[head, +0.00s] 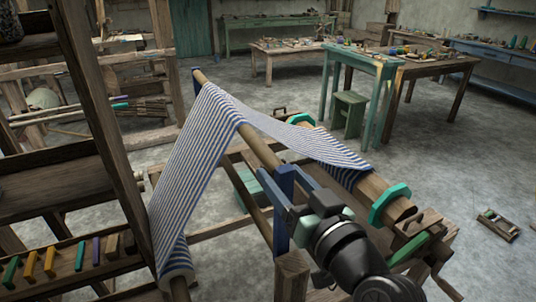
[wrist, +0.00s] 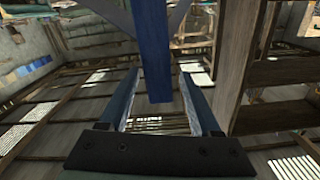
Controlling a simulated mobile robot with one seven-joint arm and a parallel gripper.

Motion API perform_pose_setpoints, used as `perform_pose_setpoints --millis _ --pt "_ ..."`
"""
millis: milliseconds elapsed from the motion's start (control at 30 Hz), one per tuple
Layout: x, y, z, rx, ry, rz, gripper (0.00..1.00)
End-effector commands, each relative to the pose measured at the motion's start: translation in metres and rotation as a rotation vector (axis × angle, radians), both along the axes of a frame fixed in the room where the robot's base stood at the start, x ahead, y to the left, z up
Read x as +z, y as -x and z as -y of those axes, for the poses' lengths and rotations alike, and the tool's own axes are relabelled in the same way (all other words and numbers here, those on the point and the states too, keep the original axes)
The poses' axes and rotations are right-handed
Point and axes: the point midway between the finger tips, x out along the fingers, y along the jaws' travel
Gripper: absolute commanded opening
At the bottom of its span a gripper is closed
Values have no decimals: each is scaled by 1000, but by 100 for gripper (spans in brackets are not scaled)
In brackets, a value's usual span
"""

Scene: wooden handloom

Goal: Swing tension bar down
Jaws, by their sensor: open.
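The tension bar (head: 258,146) is a wooden rod sloping across the loom's top, with blue-and-white striped cloth (head: 192,140) draped over its far part. A blue upright arm (head: 284,212) stands at its near end. My gripper (head: 283,186) is open, with its fingers reaching to the blue arm. In the wrist view, a blue piece (wrist: 155,50), which looks like this arm, stands between the open fingers (wrist: 158,88), with gaps visible on both sides. The near end of the bar is partly hidden by my gripper.
A cloth roller (head: 396,205) with teal rings (head: 390,203) lies to the right, close to my wrist. A dark wooden frame post (head: 105,130) and a shelf of coloured pieces (head: 75,265) stand at left. Tables (head: 405,68) are farther back, beyond open floor.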

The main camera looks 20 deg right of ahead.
Motion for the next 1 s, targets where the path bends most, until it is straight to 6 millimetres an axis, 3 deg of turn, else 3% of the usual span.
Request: perform_pose_setpoints --millis 100,300,733,767,1000 --pt "2 -25 -1 2 0 0 64" --pt "1 -53 -2 0 1 0 64" --pt "0 -63 -2 -1 1 1 64" --pt "0 -63 -2 -1 1 1 62" --pt "0 -63 -2 -1 1 1 19"
